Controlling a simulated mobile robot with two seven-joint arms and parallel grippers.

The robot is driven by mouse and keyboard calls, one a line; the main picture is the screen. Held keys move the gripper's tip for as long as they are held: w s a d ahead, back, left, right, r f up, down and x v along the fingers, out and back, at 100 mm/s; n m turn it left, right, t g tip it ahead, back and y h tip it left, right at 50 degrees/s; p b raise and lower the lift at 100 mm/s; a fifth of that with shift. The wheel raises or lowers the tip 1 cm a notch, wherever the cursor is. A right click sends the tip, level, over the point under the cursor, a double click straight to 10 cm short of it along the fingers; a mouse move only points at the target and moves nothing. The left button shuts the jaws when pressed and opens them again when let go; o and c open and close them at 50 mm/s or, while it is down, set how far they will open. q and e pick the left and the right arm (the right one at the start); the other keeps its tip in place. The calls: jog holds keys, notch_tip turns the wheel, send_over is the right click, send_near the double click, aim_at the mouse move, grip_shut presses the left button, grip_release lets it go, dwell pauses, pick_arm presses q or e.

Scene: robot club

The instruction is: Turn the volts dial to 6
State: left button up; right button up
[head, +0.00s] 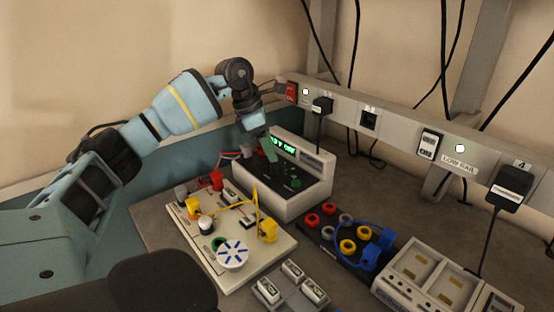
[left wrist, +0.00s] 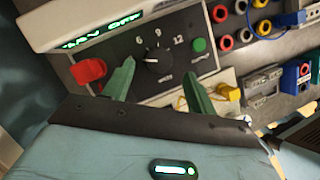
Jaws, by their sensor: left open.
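The volts dial (left wrist: 157,57) is a black knob on the dark front panel of the white power supply (head: 295,201). The marks 6, 9 and 12 stand around it in the left wrist view. A pale pointer mark shows on the knob's left side, seemingly short of the 6; its exact setting is hard to read. My left gripper (left wrist: 156,68) is open, its green fingers spread on either side of the dial with visible gaps. In the head view, my left gripper (head: 270,155) is at the panel and hides the dial. My right gripper is not in view.
A lit green display (left wrist: 100,32) ends in OFF. A red plug (left wrist: 88,70) and green button (left wrist: 199,45) flank the dial. A circuit board (head: 190,235) with yellow leads stands in front; colored sockets (head: 345,233) are to the right. A power rail (head: 395,135) runs behind.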

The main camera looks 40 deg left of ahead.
aim_at(278, 162)
pick_arm(q)
jog(key=x, duration=0.4)
jog(key=shift+f, duration=0.1)
jog(key=shift+w+d+f, duration=0.1)
jog(key=shift+f, duration=0.1)
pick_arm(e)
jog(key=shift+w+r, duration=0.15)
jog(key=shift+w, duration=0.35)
pick_arm(q)
jog(key=c, duration=1)
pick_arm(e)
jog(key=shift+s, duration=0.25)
